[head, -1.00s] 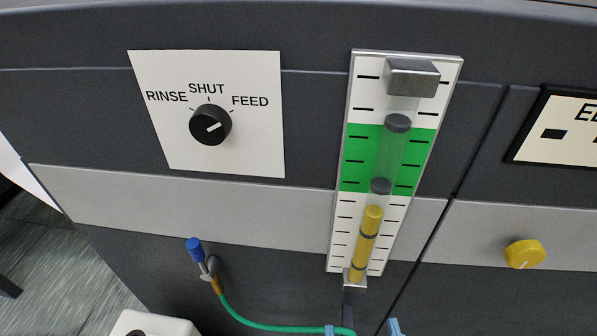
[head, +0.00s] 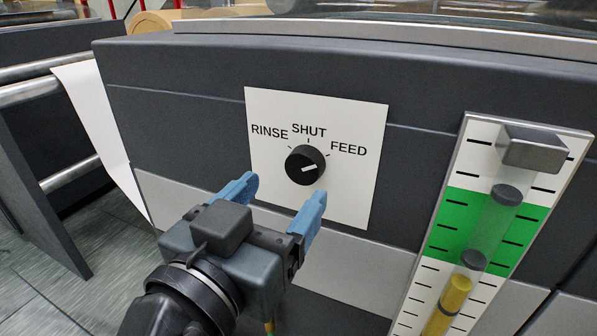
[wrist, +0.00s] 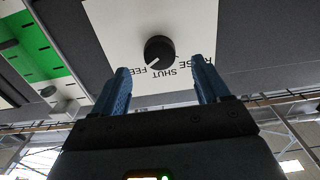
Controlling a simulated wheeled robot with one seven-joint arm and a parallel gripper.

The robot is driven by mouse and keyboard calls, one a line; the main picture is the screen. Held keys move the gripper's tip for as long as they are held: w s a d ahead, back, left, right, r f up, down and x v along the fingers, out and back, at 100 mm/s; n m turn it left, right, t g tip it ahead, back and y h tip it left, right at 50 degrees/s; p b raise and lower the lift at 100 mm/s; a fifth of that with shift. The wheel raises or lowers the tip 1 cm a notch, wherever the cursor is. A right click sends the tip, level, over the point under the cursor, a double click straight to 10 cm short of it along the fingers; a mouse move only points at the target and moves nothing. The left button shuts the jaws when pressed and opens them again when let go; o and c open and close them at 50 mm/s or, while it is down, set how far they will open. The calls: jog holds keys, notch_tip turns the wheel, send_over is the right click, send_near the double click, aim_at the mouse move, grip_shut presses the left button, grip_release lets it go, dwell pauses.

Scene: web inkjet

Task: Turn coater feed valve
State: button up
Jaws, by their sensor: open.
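The feed valve is a round black knob (head: 305,165) on a white plate (head: 365,200) marked RINSE, SHUT and FEED. Its white pointer line is turned toward the FEED mark. My gripper (head: 280,195) has blue fingers, open and empty, in front of and below the knob in the head view. A gap shows between the fingertips and the knob. In the wrist view the knob (wrist: 159,52) appears between and beyond the two fingers (wrist: 163,78), with the labels upside down. Nothing hides the knob in either view.
A sight gauge (head: 470,240) with a green band, yellow liquid and a grey top block stands right of the plate. Metal rails (head: 60,175) and a hanging white sheet (head: 95,130) are at the left. The panel around the knob is flat.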

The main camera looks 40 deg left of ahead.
aim_at(301, 171)
jog(key=x, duration=0.5)
jog(key=shift+w, duration=0.4)
jog(key=c, duration=1)
jog(key=shift+p, duration=0.3)
jog(key=shift+n, duration=0.3)
jog(key=n+p, duration=0.4)
jog(key=n, duration=0.1)
jog(key=shift+r+n, duration=0.2)
jog(key=shift+n, duration=0.1)
jog(key=n+p, duration=0.3)
jog(key=n, duration=0.2)
jog(key=shift+p, duration=0.4)
jog(key=shift+f+n, duration=0.1)
jog(key=shift+n, duration=0.3)
